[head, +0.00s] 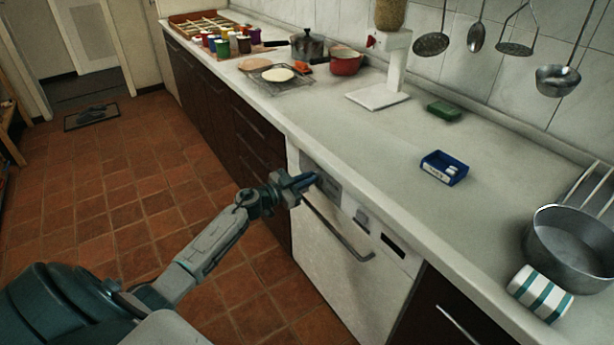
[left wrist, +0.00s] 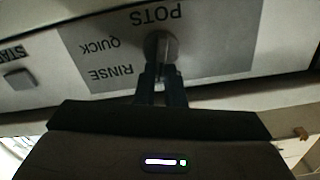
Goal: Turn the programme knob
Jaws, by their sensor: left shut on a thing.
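The programme knob (left wrist: 160,45) is a small grey knob on the dishwasher's front panel, in front of a grey label (left wrist: 95,50) reading POTS, QUICK and RINSE, upside down in the left wrist view. My left gripper (left wrist: 161,78) is shut on the knob, its dark fingers covering part of it. In the head view my left gripper (head: 308,182) reaches the panel at the top left of the white dishwasher (head: 340,265), and its fingers hide the knob there. I cannot tell which word the knob points to. My right gripper is not in view.
A START button (left wrist: 19,78) is beside the label. The dishwasher's bar handle (head: 340,232) runs below the panel. On the worktop above are a blue box (head: 444,168), a green sponge (head: 444,111), a steel pot (head: 570,243) and a striped cloth (head: 540,292).

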